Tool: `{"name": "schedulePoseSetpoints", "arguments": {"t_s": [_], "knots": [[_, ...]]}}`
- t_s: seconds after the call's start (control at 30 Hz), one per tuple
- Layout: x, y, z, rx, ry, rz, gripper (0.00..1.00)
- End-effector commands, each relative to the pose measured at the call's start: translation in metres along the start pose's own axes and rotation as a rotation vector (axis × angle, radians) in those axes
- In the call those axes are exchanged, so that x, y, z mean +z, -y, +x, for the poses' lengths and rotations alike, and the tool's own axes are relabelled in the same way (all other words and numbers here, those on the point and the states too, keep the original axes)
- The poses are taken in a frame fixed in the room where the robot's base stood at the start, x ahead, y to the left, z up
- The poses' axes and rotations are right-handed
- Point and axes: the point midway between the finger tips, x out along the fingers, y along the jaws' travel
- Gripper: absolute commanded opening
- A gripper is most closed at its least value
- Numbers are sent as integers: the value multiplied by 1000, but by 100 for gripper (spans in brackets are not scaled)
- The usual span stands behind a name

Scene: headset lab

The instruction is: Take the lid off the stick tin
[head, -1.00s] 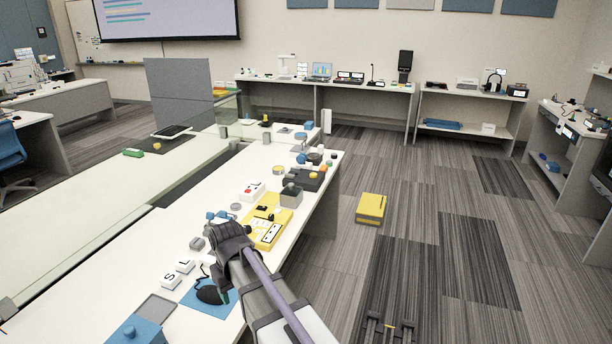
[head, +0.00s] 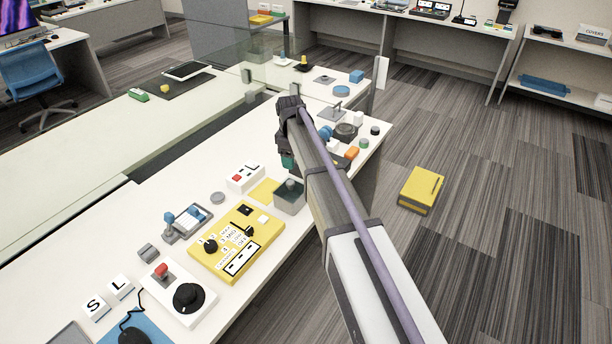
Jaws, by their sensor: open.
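A small grey box with a dark round knob on its top (head: 290,192) stands near the front edge of the white table; it looks like the stick tin with its lid on. My gripper (head: 287,161) points down just above and behind the box in the head view, its jaws open, with a teal patch showing at its lower end. I see a gap between gripper and knob in the picture, but cannot tell the real height or depth. My arm hides part of the table to the right of the box.
A yellow control panel (head: 238,243) lies left of the box, and a flat yellow square (head: 263,191) touches or nears its side. A white switch block (head: 245,178) and a joystick unit (head: 187,222) are further left. A glass screen (head: 235,75) stands behind.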

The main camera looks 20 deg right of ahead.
Motion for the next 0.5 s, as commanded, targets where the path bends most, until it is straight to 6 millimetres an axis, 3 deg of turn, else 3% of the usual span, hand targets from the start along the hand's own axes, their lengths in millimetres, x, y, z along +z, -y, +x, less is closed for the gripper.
{"name": "schedulePoseSetpoints", "arguments": {"t_s": [0.2, 0.5], "knots": [[0, 1, 5, 0, 0, -40, 60], [0, 1, 60, 0, 0, -37, 60]]}}
